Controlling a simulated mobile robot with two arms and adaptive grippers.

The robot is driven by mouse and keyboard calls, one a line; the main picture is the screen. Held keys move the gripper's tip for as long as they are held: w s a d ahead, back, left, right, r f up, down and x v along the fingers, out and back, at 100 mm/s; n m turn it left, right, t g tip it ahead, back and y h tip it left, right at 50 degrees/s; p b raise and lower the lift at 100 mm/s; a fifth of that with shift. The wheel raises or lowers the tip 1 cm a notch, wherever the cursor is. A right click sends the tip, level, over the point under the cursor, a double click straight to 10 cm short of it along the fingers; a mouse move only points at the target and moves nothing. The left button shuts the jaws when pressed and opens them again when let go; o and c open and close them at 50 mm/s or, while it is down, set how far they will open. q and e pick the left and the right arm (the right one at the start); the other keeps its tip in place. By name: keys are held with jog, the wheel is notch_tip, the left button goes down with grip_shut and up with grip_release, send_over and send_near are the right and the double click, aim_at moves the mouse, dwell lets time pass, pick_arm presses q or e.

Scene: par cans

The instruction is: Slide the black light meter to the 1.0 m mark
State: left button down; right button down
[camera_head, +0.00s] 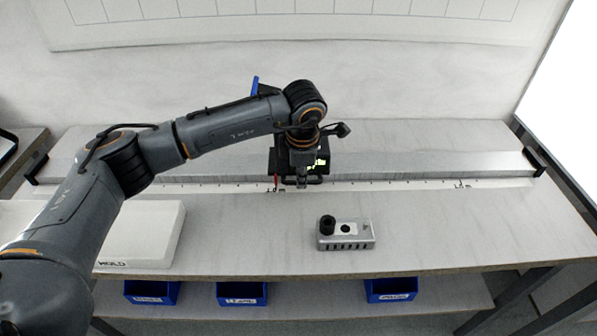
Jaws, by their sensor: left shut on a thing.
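The black light meter (285,164) sits on the long rail at the back of the bench, largely covered by my left arm. A small yellow-green display shows at its right side. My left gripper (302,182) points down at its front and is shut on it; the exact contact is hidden. A red pointer (276,181) stands at the meter's left front, close above a scale label (276,190) that seems to read 1.0. The scale strip (400,185) runs along the rail's front. My right gripper is not in view.
A silver box with a black knob (345,234) stands in front of the rail. A white block marked HOLD (140,235) lies at the left. Black end brackets (37,168) close the rail. Blue bins (391,290) sit below. The bench's right front is clear.

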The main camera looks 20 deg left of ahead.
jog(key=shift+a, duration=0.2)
pick_arm(q)
jog(key=c, duration=1.4)
grip_release()
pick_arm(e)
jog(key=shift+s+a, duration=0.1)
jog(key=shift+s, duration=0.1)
pick_arm(q)
notch_tip(320, 180, up, 12)
jog(key=s, duration=0.2)
jog(key=shift+d, duration=0.35)
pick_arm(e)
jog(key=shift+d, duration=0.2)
pick_arm(q)
jog(key=shift+f, duration=0.15)
